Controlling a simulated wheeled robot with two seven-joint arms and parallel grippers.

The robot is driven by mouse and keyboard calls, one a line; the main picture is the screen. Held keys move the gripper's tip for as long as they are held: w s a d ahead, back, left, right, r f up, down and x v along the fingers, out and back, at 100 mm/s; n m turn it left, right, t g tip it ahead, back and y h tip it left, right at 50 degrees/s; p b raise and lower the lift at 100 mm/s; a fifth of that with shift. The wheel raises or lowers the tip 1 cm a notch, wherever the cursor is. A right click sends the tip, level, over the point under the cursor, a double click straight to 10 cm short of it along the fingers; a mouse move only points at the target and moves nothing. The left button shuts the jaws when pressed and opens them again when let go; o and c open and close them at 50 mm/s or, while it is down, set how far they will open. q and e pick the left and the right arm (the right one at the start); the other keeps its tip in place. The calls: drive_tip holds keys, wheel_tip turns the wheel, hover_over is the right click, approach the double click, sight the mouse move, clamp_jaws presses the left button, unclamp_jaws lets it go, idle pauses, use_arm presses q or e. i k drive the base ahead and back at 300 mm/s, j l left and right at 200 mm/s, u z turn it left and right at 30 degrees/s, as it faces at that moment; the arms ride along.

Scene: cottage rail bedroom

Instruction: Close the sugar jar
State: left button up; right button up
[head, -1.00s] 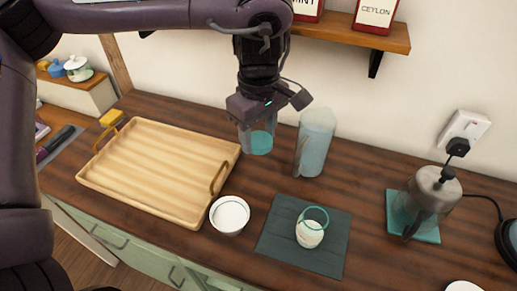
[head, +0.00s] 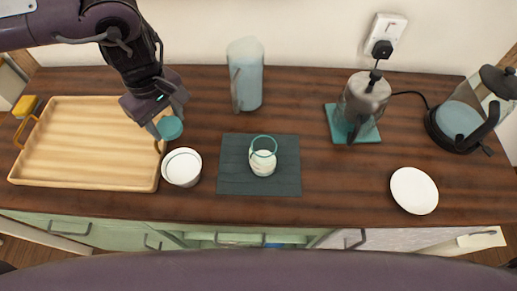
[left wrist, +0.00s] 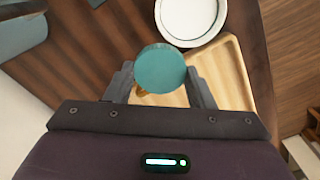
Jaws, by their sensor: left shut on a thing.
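The sugar jar (head: 262,163) stands upright on a dark mat (head: 228,180) in the middle of the counter. It is clear glass with white contents and a teal rim, and its top is open. My left gripper (head: 168,121) is shut on a round teal lid (head: 171,128), held above the right edge of the tray, to the left of the jar and apart from it. In the left wrist view the lid (left wrist: 160,68) sits between the two fingers. My right gripper is not in view.
A wooden tray (head: 85,140) lies at left. A white bowl (head: 182,167) stands between tray and mat. A tall glass container (head: 246,80) is behind the mat. A French press (head: 363,98), kettle (head: 462,118) and white plate (head: 414,190) are at right.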

sight(264, 155)
drive_tip(key=k, duration=0.6)
drive_tip(key=z, duration=1.25)
drive_tip(key=k+j, duration=0.1)
drive_tip(key=j, duration=0.5)
drive_tip(key=k+j, duration=0.1)
drive_tip(key=j, duration=0.45)
drive_tip(key=k+j, duration=0.1)
drive_tip(key=j, duration=0.5)
